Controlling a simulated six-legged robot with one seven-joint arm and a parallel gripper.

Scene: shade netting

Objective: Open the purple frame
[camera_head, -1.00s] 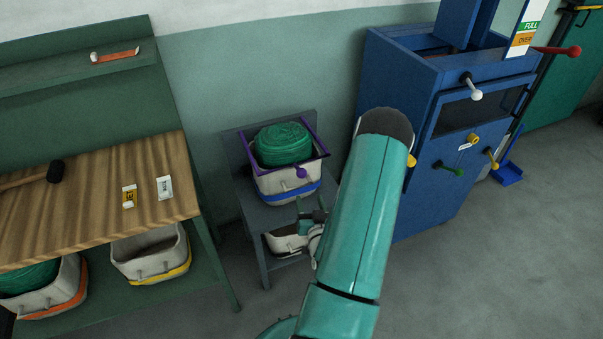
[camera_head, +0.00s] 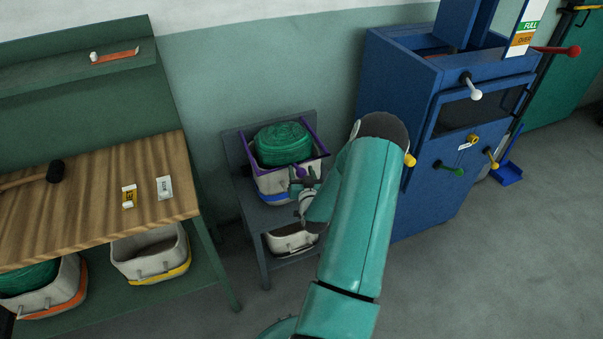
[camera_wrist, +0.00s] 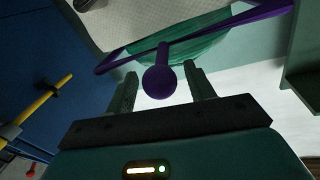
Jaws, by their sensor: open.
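The purple frame (camera_head: 324,146) lies around the top of a white bin (camera_head: 270,184) with a blue band, on a grey stand. Green netting (camera_head: 284,143) is bundled inside it. A purple ball-ended handle (camera_head: 299,170) sticks out from the frame's front. My gripper (camera_head: 303,178) is open at this handle. In the wrist view the purple frame (camera_wrist: 240,20) crosses the top, and the handle's round knob (camera_wrist: 160,82) sits between the two fingers of my gripper (camera_wrist: 163,85), with space on both sides. The fingers do not appear to touch it.
A blue machine (camera_head: 440,140) with several coloured knobs stands close on the right. A green workbench (camera_head: 100,200) with a mallet is on the left. Another white bin (camera_head: 292,243) is on the stand's lower shelf. Open floor lies at right front.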

